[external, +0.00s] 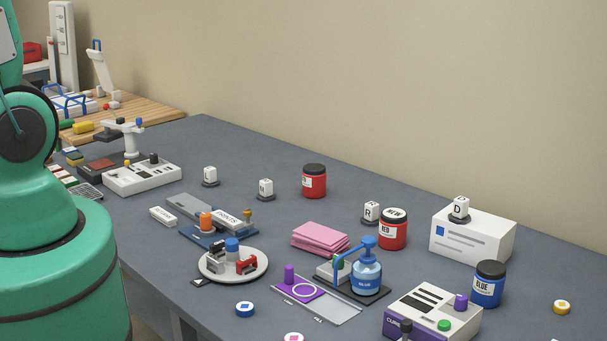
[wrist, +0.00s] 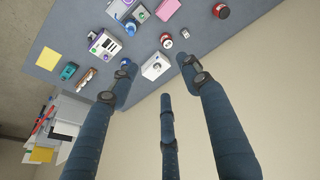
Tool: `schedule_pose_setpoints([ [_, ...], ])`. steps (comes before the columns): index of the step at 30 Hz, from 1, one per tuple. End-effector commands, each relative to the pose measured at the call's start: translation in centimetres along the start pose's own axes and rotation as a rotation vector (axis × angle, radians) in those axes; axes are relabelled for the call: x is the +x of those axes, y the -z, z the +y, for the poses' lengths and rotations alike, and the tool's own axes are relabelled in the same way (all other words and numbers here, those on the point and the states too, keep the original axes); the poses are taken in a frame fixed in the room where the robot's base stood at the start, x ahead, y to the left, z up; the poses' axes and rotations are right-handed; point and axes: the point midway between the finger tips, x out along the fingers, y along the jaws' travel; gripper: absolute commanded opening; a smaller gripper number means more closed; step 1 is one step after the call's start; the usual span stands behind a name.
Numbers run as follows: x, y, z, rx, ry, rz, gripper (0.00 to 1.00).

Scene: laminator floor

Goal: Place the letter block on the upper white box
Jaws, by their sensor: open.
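A white letter block marked D (external: 459,206) stands upright on its dark round base on top of the upper white box (external: 472,240), near its front-left edge. Other white letter blocks stand on the grey table, one marked R (external: 371,210) left of the box and two (external: 210,174) (external: 266,187) farther left. In the wrist view the white box (wrist: 152,71) lies between the fingertips. My gripper (wrist: 160,74) has its three dark blue fingers spread, with nothing held between them. My gripper is outside the external view.
A red jar (external: 392,230) stands left of the box, a blue jar (external: 489,284) in front of it. A white-and-purple box (external: 432,316), a blue pump bottle (external: 366,276), pink cloths (external: 320,239) and a round tray (external: 258,272) occupy the front. Open table lies right of the box.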

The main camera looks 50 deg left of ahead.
Motion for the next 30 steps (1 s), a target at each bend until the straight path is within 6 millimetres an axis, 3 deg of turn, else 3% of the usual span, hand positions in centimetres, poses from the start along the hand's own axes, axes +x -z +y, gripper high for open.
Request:
schedule_pose_setpoints([
  [9, -3.2, -8.3, -2.4, 0.013, 0.005, 0.06, 0.48],
  [21, -4.1, -18.6, -4.5, 0.033, 0.016, 0.129, 0.48],
  [30, -3.5, -22.8, -5.2, 0.042, 0.022, 0.158, 0.48],
])
